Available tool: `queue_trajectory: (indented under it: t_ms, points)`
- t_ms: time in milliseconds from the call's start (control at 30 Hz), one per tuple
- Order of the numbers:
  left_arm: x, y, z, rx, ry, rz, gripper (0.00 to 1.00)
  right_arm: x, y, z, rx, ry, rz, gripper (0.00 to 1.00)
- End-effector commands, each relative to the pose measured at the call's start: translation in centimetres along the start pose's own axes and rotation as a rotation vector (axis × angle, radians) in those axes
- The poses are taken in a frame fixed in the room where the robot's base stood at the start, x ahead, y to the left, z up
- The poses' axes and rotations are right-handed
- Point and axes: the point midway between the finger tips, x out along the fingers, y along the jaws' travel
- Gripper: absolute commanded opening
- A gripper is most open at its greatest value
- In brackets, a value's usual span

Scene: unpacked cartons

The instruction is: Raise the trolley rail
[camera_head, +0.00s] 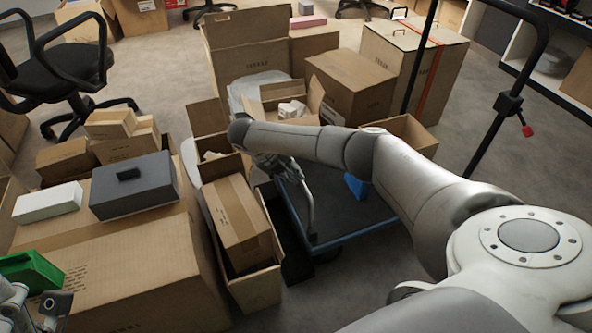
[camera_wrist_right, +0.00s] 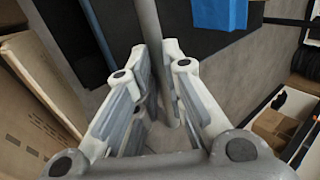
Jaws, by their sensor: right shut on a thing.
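The trolley (camera_head: 345,232) has a dark deck with a blue edge and stands on the floor in the middle of the head view. A thin grey rail (camera_head: 308,196) runs from my right gripper down to its near left side. My right gripper (camera_head: 275,165) is shut on the rail's upper part. In the right wrist view, the grey rail (camera_wrist_right: 146,40) passes between the fingers of my right gripper (camera_wrist_right: 158,70). My left gripper (camera_head: 55,305) is partly in view at the bottom left; its fingers are too unclear to judge.
Open cartons (camera_head: 240,235) stand close against the trolley's left side. A blue item (camera_head: 355,186) lies on the deck. A black upright frame (camera_head: 509,104) with a red knob rises at the right. A green bin (camera_head: 30,271) and a large carton (camera_head: 120,270) fill the left. Floor at the right is clear.

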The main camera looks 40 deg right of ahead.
Motion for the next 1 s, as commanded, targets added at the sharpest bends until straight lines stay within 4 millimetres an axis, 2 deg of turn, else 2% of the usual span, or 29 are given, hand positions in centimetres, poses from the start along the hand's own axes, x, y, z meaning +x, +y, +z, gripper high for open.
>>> queue_trajectory:
  t_ms: [33,567,600,767,1000]
  points:
    - [-0.38,0.01,-0.05,-0.001,0.007,0.0,0.61,1.05,1.9,-0.78,-0.011,0.006,0.015,0.0]
    - [-0.45,0.05,-0.44,-0.002,0.027,0.0,0.61,0.76,2.27,-0.76,-0.011,0.003,-0.007,0.0]
    - [-0.44,0.05,-0.43,-0.002,0.027,0.0,0.61,0.76,2.28,-0.75,-0.011,0.003,-0.007,0.14]
    - [-0.41,0.05,-0.39,-0.002,0.025,0.0,0.61,0.81,2.17,-0.77,-0.012,0.005,-0.008,0.35]
    - [-0.26,0.05,-0.41,-0.002,0.026,0.001,0.61,0.69,2.1,-0.74,-0.013,0.004,-0.007,0.35]
